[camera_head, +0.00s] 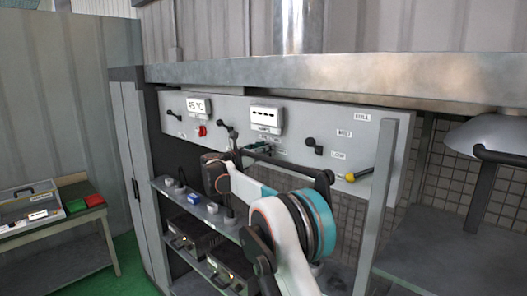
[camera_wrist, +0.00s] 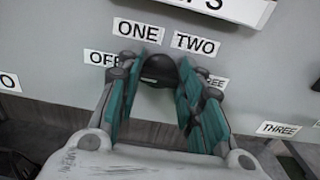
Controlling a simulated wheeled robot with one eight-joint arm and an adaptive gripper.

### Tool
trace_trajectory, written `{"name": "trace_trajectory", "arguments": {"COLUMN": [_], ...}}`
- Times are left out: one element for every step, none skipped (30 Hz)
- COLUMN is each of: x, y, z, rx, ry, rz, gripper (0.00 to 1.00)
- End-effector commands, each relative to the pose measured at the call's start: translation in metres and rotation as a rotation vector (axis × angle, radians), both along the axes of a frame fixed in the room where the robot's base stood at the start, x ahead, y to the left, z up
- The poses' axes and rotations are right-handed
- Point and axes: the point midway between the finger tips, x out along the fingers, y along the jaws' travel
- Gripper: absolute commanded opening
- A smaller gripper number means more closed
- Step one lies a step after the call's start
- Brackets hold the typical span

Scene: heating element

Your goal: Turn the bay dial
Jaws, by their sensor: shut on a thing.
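The bay dial (camera_wrist: 160,68) is a black knob on the grey panel, below a white sign whose visible end reads "PS". Labels ONE (camera_wrist: 138,30), TWO (camera_wrist: 195,43) and OFF (camera_wrist: 103,59) sit around it, and a label ending in "REE" is partly hidden by a finger. My gripper (camera_wrist: 159,80) has its teal fingers on both sides of the knob and is shut on it. Where the knob points is hard to tell. In the head view my gripper is at the panel below the middle display (camera_head: 267,117), and the dial there is mostly hidden.
The panel (camera_head: 345,150) also carries a 45 °C display (camera_head: 197,107), a red switch (camera_head: 201,131), black knobs and a yellow-tipped lever (camera_head: 350,177) at right. Shelves of devices (camera_head: 186,232) lie below. A steel ledge (camera_head: 400,78) overhangs the panel. A side table (camera_head: 60,255) stands left.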

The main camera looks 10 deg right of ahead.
Motion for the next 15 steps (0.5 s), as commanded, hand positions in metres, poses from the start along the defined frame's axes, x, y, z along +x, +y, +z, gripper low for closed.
{"name": "trace_trajectory", "arguments": {"x": [0.0001, 0.0000, 0.0000, 0.0000, 0.0000, -0.0001, -0.0001, -0.0001, -0.0001, -0.0002, -0.0003, -0.0004, -0.0004, -0.0005, -0.0005], "y": [0.0002, 0.0001, 0.0001, 0.0001, 0.0001, 0.0001, 0.0001, 0.0000, 0.0000, 0.0000, -0.0001, -0.0001, -0.0001, -0.0002, -0.0003], "z": [0.0001, 0.0000, -0.0001, -0.0002, -0.0004, -0.0006, -0.0007, -0.0008, -0.0009, -0.0010, -0.0011, -0.0012, -0.0014, -0.0015, -0.0017], "rx": [0.003, 0.006, 0.011, 0.016, 0.023, 0.033, 0.041, 0.051, 0.065, 0.077, 0.090, 0.108, 0.123, 0.138, 0.160], "ry": [-0.005, -0.009, -0.017, -0.024, -0.033, -0.047, -0.059, -0.072, -0.091, -0.108, -0.125, -0.151, -0.171, -0.192, -0.221], "rz": [0.001, 0.001, 0.001, 0.001, 0.001, 0.001, 0.001, 0.001, 0.001, 0.001, 0.001, 0.001, 0.001, 0.001, 0.001], "gripper": [0.11, 0.11, 0.11, 0.11, 0.11, 0.11, 0.11, 0.11, 0.11, 0.11, 0.11, 0.11, 0.11, 0.11, 0.11]}}
